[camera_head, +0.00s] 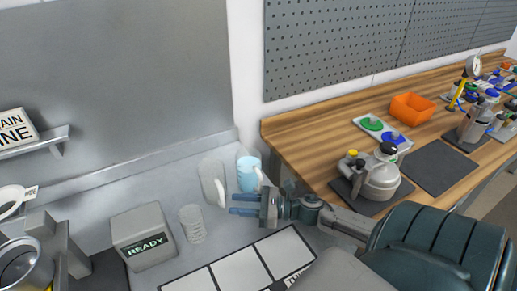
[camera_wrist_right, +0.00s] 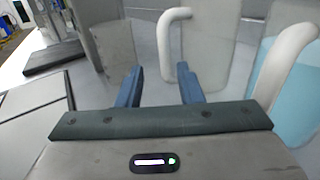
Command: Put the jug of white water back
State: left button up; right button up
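A clear, pale jug (camera_head: 210,172) with a white handle stands on the grey bench near the back wall. Whether it holds white water I cannot tell. A second jug (camera_head: 247,172) beside it on the right holds light blue liquid. My right gripper (camera_head: 236,204) is open and empty, in front of the jugs, with its blue fingers pointing left. In the right wrist view, the pale jug's handle (camera_wrist_right: 163,38) shows beyond the gap between the fingers (camera_wrist_right: 160,90), apart from them. The blue jug (camera_wrist_right: 298,92) is close on the right. My left gripper is not in view.
A clear ribbed beaker (camera_head: 192,224) and a grey box reading READY (camera_head: 144,240) stand left of my gripper. White panels (camera_head: 240,270) lie in front. A wooden bench (camera_head: 310,150) with an orange bin (camera_head: 411,107) and lab equipment is at right.

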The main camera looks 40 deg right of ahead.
jog(key=shift+p+v, duration=0.3)
jog(key=shift+v, duration=2.3)
